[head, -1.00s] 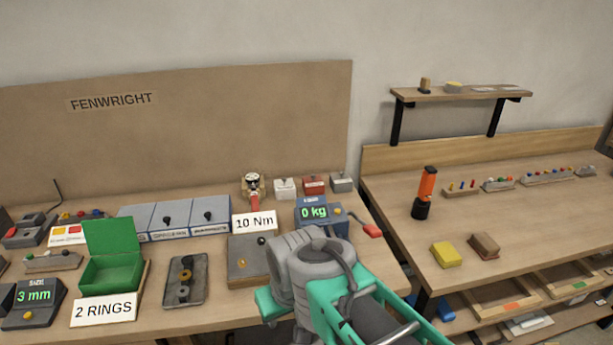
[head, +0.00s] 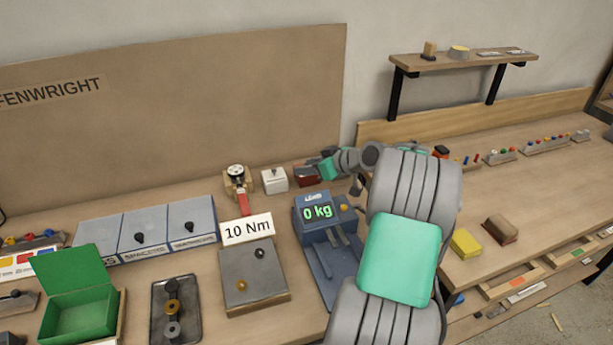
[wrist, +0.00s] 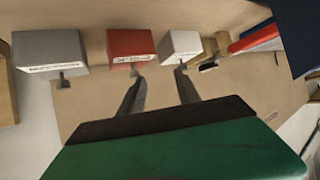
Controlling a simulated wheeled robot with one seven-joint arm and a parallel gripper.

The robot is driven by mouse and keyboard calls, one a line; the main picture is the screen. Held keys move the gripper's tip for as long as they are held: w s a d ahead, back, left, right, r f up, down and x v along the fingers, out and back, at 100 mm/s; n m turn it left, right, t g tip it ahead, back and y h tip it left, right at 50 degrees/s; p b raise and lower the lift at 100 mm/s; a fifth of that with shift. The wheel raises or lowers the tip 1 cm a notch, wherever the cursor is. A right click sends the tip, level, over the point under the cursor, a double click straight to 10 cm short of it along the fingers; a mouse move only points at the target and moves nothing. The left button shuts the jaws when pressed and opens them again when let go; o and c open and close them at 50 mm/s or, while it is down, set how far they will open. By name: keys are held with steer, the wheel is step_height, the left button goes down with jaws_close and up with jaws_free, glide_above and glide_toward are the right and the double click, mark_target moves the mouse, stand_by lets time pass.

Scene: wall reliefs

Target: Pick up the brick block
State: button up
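The brick-red block (wrist: 131,48) hangs at the top of the wrist view, between a grey block (wrist: 50,50) and a white block (wrist: 180,47). Each has a pale label and a small dark knob; the labels are unreadable. My gripper (wrist: 158,84) is open and empty, its fingers apart. Its tips are close to the knobs of the red and white blocks, but I cannot tell whether they touch. In the head view the red block (head: 306,176) stands at the back of the left bench beside the white block (head: 274,180), partly hidden by my arm.
The blue scale (head: 318,211) reads 0 kg in front of the blocks. A gauge with a red handle (head: 238,184) stands to their left. A brown block (head: 501,229) and a yellow block (head: 466,243) lie on the right bench. A backboard (head: 220,110) rises behind.

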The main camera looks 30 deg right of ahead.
steer(key=shift+t, duration=0.8)
steer(key=d, duration=0.2)
steer(key=s+d, duration=0.1)
steer(key=d, duration=0.2)
steer(key=shift+s+d+f, duration=0.2)
steer(key=shift+d, duration=0.05)
steer(key=x, duration=0.2)
steer(key=p+x, duration=0.1)
steer(key=x, duration=0.2)
steer(key=p+x, duration=0.1)
steer(key=x, duration=0.1)
steer(key=shift+w+a, duration=0.25)
steer(key=shift+a, duration=0.15)
steer(key=shift+r, duration=0.1)
steer(key=shift+c, duration=0.3)
jaws_close()
